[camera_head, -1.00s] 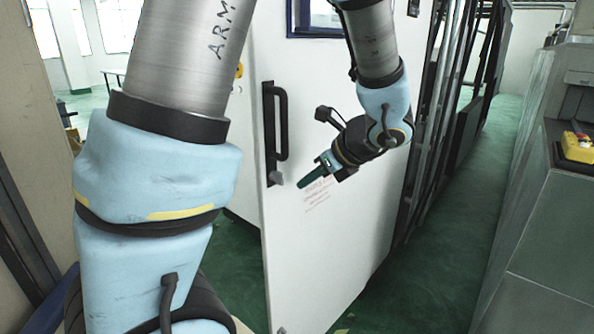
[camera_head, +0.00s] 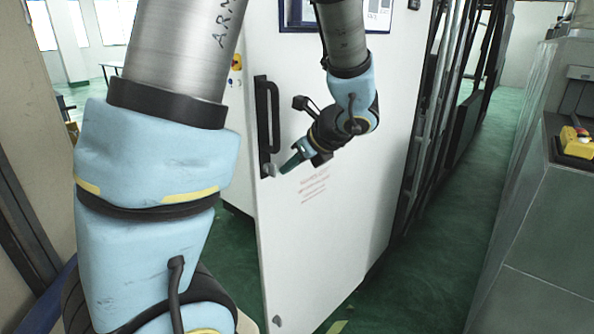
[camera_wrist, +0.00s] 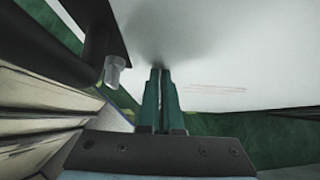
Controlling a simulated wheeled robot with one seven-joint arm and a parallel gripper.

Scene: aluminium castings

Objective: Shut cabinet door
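The white cabinet door (camera_head: 330,240) stands open in the head view, with its free edge at the left. A black bar handle (camera_head: 268,115) is mounted near that edge, with a small grey latch knob (camera_head: 270,169) below it. My gripper (camera_head: 283,169) is at the door face, just right of the knob. In the wrist view my gripper's green fingers (camera_wrist: 159,75) are together with only a thin line between them, and their tips are at or very near the door (camera_wrist: 230,60). The knob (camera_wrist: 114,70) and handle (camera_wrist: 90,35) are left of the fingers.
A grey machine (camera_head: 540,240) with a yellow control box (camera_head: 574,143) stands at the right. A green-floored aisle (camera_head: 440,240) runs between it and the door. Dark frames (camera_head: 450,130) line the aisle. A beige panel (camera_head: 25,150) is at the far left.

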